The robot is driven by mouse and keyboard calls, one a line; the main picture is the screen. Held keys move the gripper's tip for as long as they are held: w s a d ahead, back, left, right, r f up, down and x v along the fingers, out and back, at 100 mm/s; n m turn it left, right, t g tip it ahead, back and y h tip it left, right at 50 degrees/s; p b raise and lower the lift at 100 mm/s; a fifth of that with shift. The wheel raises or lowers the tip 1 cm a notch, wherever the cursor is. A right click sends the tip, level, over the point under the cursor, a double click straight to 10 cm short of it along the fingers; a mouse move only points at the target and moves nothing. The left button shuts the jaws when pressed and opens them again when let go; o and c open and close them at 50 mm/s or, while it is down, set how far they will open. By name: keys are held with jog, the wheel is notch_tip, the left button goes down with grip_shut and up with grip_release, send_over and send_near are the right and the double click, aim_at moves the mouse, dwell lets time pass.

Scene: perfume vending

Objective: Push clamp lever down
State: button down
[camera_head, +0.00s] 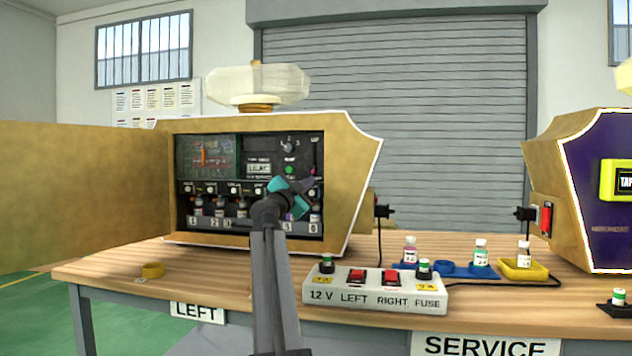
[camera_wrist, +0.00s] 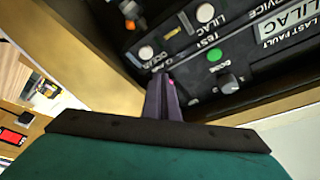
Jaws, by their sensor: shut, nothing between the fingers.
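My gripper (camera_head: 308,184) is in front of the right part of the open machine's inner panel (camera_head: 262,147). Its fingers, dark purple, are together and empty; they also show in the wrist view (camera_wrist: 163,78). The fingertips are close to the panel's label strip, below a white round knob (camera_wrist: 147,52); contact cannot be told. A row of white knobs (camera_head: 210,189) runs along a black strip, above several small bottles (camera_head: 219,206) in numbered slots. I cannot tell for sure which part is the clamp lever. My wrist and arm hide part of the right-hand slots.
The open gold door (camera_head: 85,185) stands at the left. A second machine (camera_head: 585,190) stands at the right.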

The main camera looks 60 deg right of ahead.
jog(key=s+a+f+b, duration=0.1)
jog(key=a+f, duration=0.3)
jog(key=a, duration=0.1)
jog(key=shift+s, duration=0.35)
jog(key=shift+r, duration=0.1)
dwell(0.5)
